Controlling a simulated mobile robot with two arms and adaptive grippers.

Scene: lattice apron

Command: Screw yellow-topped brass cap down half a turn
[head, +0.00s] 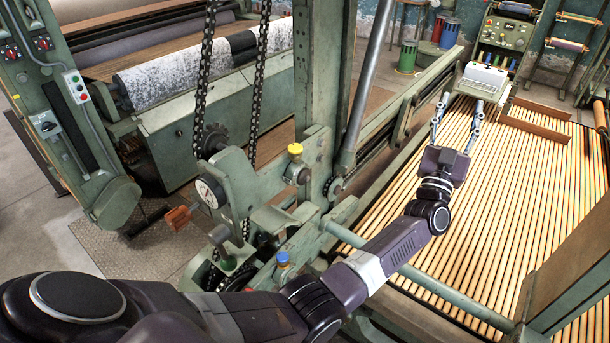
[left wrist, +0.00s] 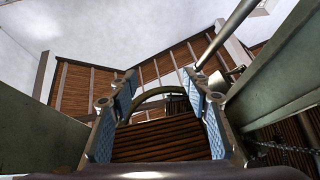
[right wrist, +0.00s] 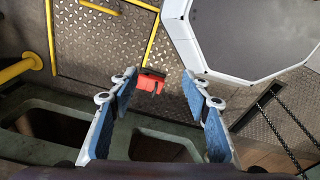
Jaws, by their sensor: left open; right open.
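The yellow-topped brass cap (head: 295,152) sits on the green machine's side bracket, near the middle of the head view. My left gripper (head: 461,107) is well to the right of the cap, above the slatted apron, with its fingers apart and empty. In the left wrist view my left gripper (left wrist: 161,84) is open, with a ceiling behind it and no cap in sight. My right gripper (right wrist: 158,84) is open and empty in the right wrist view, and is not seen in the head view. The cap is not in either wrist view.
A blue-topped fitting (head: 283,262) and a green-topped one (head: 228,263) are lower on the machine. A dial gauge (head: 207,192) and hanging chains (head: 202,95) are left of the cap. A green post (head: 322,75) rises behind it. A red object (right wrist: 149,82) lies on the chequered floor plate.

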